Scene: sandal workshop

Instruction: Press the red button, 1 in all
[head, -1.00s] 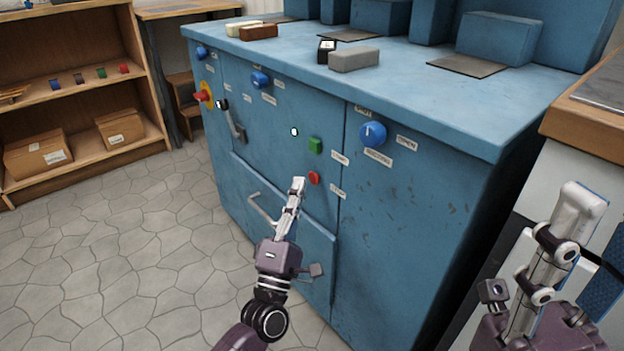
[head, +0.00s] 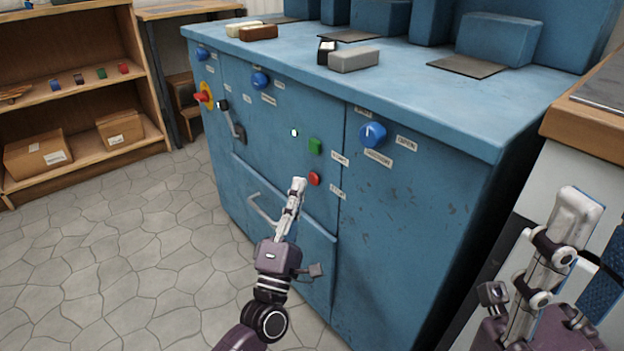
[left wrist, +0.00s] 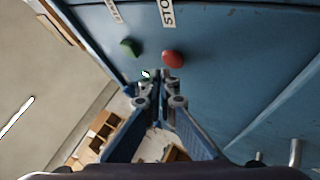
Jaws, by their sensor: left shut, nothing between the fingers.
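My right gripper (head: 575,205) is at the lower right, partly cut off, away from the button.
A blue knob (head: 373,134) is right of the buttons. A red knob on a yellow plate (head: 203,96) and a lever (head: 233,125) are on the left. A drawer handle (head: 262,210) sticks out near my left gripper. Floor at left is clear.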

